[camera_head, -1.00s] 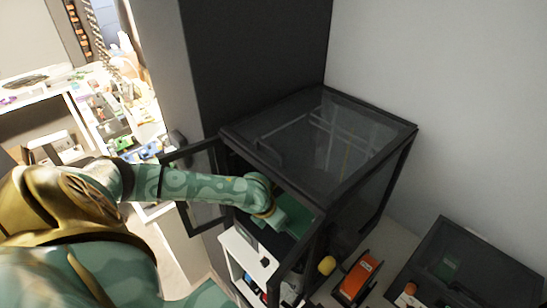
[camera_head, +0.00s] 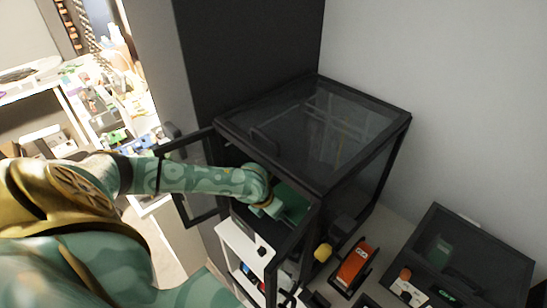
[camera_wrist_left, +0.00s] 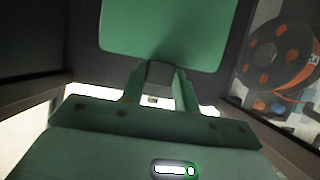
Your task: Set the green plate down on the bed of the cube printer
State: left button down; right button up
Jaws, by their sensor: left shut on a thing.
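The cube printer (camera_head: 352,170) is a dark-framed box with clear panels, and its front door (camera_head: 190,185) stands open to the left. My left arm reaches in through the open front. The green plate (camera_wrist_left: 165,22) is in my left gripper (camera_wrist_left: 158,75), which is shut on the dark tab at its near edge. In the head view the plate (camera_head: 293,201) shows as a green patch inside the front of the printer. The bed is hidden, and I cannot tell whether the plate touches it. My right gripper is not in view.
An orange-red spool (camera_wrist_left: 281,50) shows at the right in the left wrist view. The printer's frame posts are close to my left arm. An orange device (camera_head: 354,263) and a dark box (camera_head: 462,262) stand to the right.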

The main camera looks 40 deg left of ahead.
pick_arm(q)
jog(key=shift+f, duration=0.25)
dwell(0.3)
jog(key=shift+f+b, duration=0.85)
jog(key=shift+f, duration=0.15)
jog(key=c, duration=1)
grip_release()
jog(key=shift+o, duration=0.2)
jog(key=shift+r, duration=0.1)
notch_tip(320, 180, up, 3)
jog(key=p, duration=0.4)
jog(key=shift+r, duration=0.1)
jog(key=shift+f, duration=0.25)
